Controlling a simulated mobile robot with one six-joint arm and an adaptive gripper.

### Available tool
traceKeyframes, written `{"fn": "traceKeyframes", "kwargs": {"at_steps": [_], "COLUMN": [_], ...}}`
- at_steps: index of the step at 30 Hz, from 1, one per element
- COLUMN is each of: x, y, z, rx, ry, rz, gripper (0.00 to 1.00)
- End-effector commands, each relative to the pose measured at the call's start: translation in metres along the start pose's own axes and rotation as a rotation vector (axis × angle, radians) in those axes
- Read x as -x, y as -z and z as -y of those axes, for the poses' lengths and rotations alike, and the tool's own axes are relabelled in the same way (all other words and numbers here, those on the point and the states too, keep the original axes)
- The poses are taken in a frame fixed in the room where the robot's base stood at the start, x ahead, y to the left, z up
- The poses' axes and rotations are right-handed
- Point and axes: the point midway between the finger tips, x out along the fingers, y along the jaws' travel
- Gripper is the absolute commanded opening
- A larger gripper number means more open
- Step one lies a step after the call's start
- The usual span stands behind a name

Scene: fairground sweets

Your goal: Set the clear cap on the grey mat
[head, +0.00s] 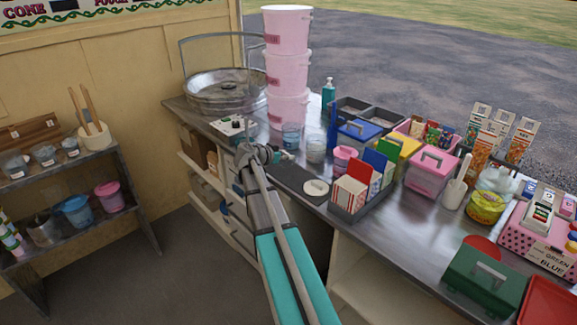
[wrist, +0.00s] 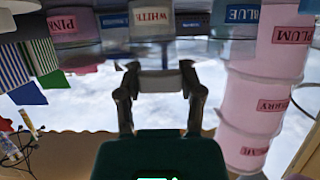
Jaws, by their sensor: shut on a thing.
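My gripper (head: 262,153) is above the counter's front edge, left of the clear jars. In the wrist view, which looks upside down, my gripper (wrist: 160,72) is shut on a pale, see-through thing, apparently the clear cap (wrist: 160,83), held between the two fingertips. The cap is too small and covered to make out in the head view. The dark grey mat (head: 287,178) lies on the counter just right of and nearer than my gripper. A white round disc (head: 316,188) is at its right end.
Clear jars (head: 291,135) stand behind the mat; one in the wrist view is labelled WHITE (wrist: 151,18). Stacked pink tubs (head: 287,72) rise behind. A box of striped bags (head: 350,193) stands right of the mat. A metal bowl (head: 215,92) is at the far left of the counter.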

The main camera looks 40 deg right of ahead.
Motion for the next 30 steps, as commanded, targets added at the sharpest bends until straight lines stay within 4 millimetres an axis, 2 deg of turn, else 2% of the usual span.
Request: {"fn": "traceKeyframes", "kwargs": {"at_steps": [10, 22, 30], "x": [-0.004, -0.020, -0.022], "y": [-0.003, -0.030, -0.034], "z": [-0.001, -0.003, -0.003], "rx": [0.000, 0.000, 0.000], "ry": [0.000, 0.000, 0.000], "rz": [0.000, 0.000, 0.000], "gripper": [0.02, 0.02, 0.02]}}
